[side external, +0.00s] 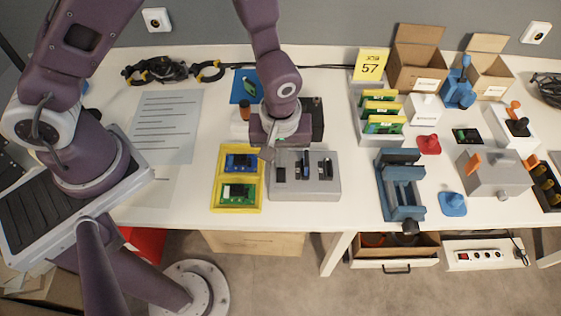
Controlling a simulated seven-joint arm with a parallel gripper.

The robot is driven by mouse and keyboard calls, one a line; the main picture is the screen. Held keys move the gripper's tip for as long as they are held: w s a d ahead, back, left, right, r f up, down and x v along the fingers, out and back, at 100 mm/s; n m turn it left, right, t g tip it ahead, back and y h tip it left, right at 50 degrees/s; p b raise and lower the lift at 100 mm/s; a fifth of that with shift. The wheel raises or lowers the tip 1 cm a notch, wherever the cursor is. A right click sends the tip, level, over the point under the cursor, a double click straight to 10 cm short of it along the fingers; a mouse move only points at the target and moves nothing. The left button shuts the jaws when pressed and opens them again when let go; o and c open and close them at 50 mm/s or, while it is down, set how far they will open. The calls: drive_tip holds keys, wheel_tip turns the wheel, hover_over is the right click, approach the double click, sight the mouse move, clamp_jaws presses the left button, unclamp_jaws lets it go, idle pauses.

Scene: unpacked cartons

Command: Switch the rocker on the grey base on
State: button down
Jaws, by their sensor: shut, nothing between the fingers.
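The grey base (320,188) lies on the white table near its front edge, right of the yellow tray. Several small dark parts stand in a row on its top: one at the left (281,174), a dark and bluish one in the middle (305,166) and one at the right (327,167). Which of them is the rocker, and its on or off position, are too small to tell. My gripper (267,154) is shut and empty, pointing down by the base's back left corner. It hides part of that corner; whether it touches the base I cannot tell.
A yellow tray (215,190) with blue and green boards is close on the left. A dark box (317,118) stands behind the base. A blue vise (400,185) stands to the right, with bare table between. Green-yellow cards in a rack (382,110) are further back.

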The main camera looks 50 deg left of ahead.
sight(280, 170)
drive_tip(key=shift+w+a+f, duration=0.1)
drive_tip(key=shift+f, duration=0.75)
drive_tip(key=shift+w+a+f, duration=0.1)
drive_tip(key=shift+f, duration=0.75)
drive_tip(key=shift+f, duration=0.25)
drive_tip(key=shift+s, duration=0.1)
drive_tip(key=shift+s+d+r, duration=0.15)
drive_tip(key=shift+s+d, duration=0.35)
drive_tip(key=shift+d, duration=0.1)
